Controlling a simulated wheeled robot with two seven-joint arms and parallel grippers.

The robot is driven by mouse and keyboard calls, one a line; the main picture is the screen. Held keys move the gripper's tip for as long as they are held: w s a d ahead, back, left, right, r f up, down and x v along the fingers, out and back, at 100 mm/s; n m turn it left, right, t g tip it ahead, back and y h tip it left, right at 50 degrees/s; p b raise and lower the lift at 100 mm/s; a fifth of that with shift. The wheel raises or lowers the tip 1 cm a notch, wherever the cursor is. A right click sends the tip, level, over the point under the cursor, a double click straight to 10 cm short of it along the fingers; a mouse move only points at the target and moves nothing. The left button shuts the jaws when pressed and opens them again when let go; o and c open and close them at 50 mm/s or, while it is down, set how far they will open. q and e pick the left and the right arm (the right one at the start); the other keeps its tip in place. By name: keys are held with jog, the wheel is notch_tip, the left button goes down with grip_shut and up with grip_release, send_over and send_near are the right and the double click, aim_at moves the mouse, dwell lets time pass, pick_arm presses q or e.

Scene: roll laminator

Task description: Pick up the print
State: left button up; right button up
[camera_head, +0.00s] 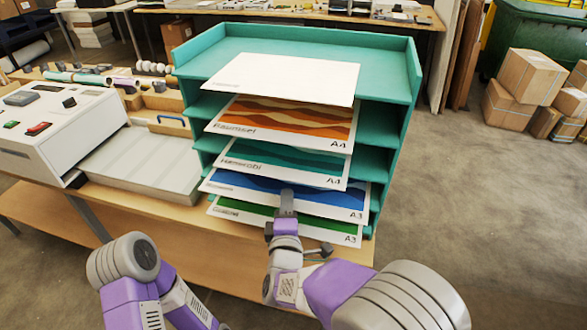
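Several prints stick out from the front of a teal shelf rack (400,135). From the top they are a mostly white sheet (290,77), an orange wavy print marked A4 (290,118), a teal print marked A4 (285,160), a blue print marked A3 (325,197) and a green print marked A3 (240,212). My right gripper (287,198) is at the front edge of the blue print, overlapping it in the picture. I cannot tell whether it touches the print or whether its fingers are closed. My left arm shows at lower left, but its gripper is out of view.
A white laminator (60,125) with a flat feed bed (140,165) stands left of the rack on a wooden table (150,205). Rolls and tools lie behind it. Cardboard boxes (530,78) and a green bin (540,35) are at right. The floor right of the rack is clear.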

grip_shut()
dwell(1.4)
